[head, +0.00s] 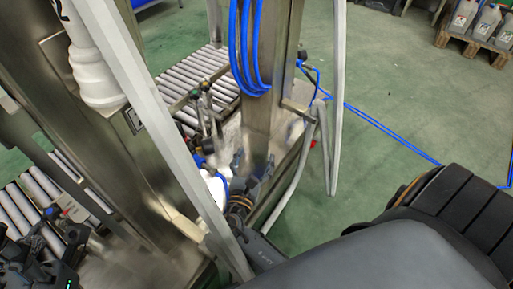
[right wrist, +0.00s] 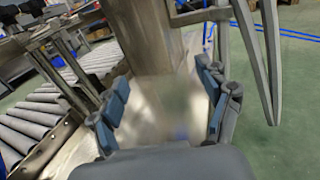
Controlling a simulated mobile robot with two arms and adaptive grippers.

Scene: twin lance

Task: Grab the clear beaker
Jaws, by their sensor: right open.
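My right gripper (head: 254,163) is in the middle of the head view, in front of a steel column. In the right wrist view the right gripper (right wrist: 165,100) is open, its blue-grey finger pads wide apart. A faint, blurred, see-through shape (right wrist: 178,103), which may be the clear beaker, shows between the fingers against the steel. Its outline is too weak to tell its exact place or whether it touches a finger. In the head view I cannot make the beaker out clearly. My left gripper (head: 48,225) is at the lower left, dark and partly hidden; its jaws are unclear.
A steel column (head: 265,75) with coiled blue hose (head: 247,45) stands close behind my right gripper. Grey frame bars (head: 337,100) flank it. Roller conveyors (head: 190,85) lie left and behind. A white object (head: 214,186) is near my right wrist. Green floor (head: 400,100) is open at right.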

